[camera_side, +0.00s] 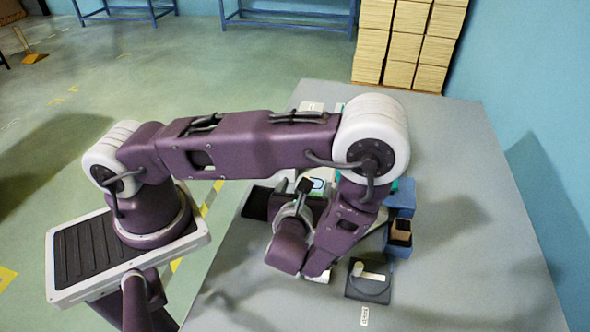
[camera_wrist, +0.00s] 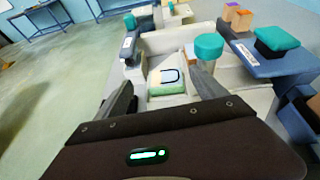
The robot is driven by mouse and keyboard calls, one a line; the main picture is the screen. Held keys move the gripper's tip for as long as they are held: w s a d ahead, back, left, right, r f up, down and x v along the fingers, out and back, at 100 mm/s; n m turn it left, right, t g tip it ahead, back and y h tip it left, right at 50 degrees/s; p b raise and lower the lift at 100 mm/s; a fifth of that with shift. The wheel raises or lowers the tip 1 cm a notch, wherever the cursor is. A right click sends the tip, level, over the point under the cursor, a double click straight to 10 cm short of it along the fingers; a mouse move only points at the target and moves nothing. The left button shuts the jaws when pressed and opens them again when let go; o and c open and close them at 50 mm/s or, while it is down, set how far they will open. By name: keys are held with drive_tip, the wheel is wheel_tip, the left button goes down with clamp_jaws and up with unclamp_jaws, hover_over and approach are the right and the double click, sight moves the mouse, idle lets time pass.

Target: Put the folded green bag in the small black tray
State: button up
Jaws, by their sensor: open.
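The folded green bag (camera_wrist: 168,86) lies in the wrist view, pale on top with a dark loop outline and a green front edge. A small part of the bag (camera_side: 318,184) shows in the side view, partly hidden by my arm. My gripper (camera_wrist: 161,80) is open, its fingers at the left and right of the bag in the picture; I cannot tell the height between them. A flat black tray-like thing (camera_side: 256,204) shows at the table's left edge, partly behind my arm; I take it for the small black tray.
In the wrist view a teal cylinder (camera_wrist: 209,48) stands right of the bag, and a blue box (camera_wrist: 275,65) carries a teal block (camera_wrist: 277,39). A dark plate with a pale bar (camera_side: 368,287) lies on the grey table (camera_side: 460,270). The table's right side is clear.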

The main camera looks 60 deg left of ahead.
drive_tip(key=s+a+r+n+g, duration=0.3)
drive_tip(key=s+r+n+g, duration=0.15)
drive_tip(key=r+n, duration=0.35)
drive_tip(key=s+a+r+n+g, duration=0.3)
drive_tip(key=s+r+n+g, duration=0.15)
drive_tip(key=r+n, duration=0.3)
drive_tip(key=s+d+r+n+t+h, duration=0.5)
drive_tip(key=s+d+r+n+h, duration=0.2)
drive_tip(key=d+r+n+h, duration=0.2)
drive_tip(key=shift+d+r+n+h, duration=0.3)
drive_tip(key=shift+r+n+h, duration=0.3)
drive_tip(key=shift+r+n, duration=0.2)
drive_tip(key=shift+d+r, duration=0.15)
drive_tip(key=shift+c, duration=1.1)
